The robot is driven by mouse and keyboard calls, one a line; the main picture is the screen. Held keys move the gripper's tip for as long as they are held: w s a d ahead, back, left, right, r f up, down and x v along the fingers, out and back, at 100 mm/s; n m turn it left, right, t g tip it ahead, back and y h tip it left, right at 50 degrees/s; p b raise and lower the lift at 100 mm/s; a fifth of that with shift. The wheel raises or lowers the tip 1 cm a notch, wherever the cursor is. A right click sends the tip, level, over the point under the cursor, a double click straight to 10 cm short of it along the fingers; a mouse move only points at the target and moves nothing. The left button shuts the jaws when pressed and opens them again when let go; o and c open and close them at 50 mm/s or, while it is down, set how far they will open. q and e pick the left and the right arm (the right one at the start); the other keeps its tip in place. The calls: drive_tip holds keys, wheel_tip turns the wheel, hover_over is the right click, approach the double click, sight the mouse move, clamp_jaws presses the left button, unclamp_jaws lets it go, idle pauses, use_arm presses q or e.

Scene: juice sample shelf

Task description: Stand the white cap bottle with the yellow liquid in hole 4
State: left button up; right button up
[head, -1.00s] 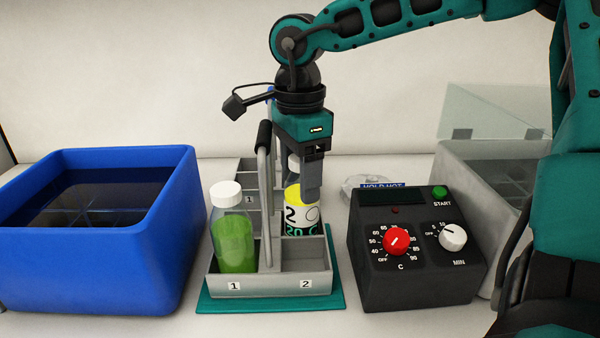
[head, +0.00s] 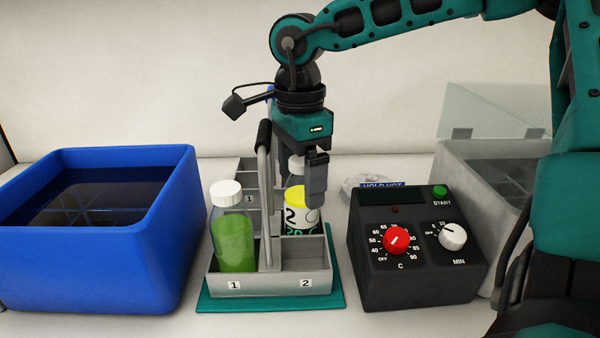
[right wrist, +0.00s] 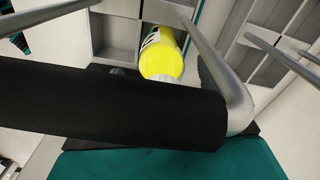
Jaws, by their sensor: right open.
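The bottle with yellow liquid (head: 300,196) stands upright in the grey carrier (head: 270,285), in the right-hand row behind the compartment marked 2. Its pale cap (head: 296,165) is partly hidden by my gripper, and its white label shows a large 2. Its base is hidden, and I cannot read its compartment's number. The right wrist view shows its yellow part (right wrist: 162,60) beyond the carrier's black handle grip (right wrist: 110,108). My right gripper (head: 315,188) points down at the bottle's upper right side, open. My left gripper is out of view.
A green-liquid bottle (head: 234,240) with a white cap stands in compartment 1; front compartment 2 is empty. The carrier's upright handle (head: 264,180) rises close left of my gripper. A blue tub (head: 150,235) stands left, a black control box (head: 415,270) right.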

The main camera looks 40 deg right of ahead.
wheel_tip(320, 180, up, 13)
drive_tip(key=p, duration=0.1)
drive_tip(key=shift+p, duration=0.35)
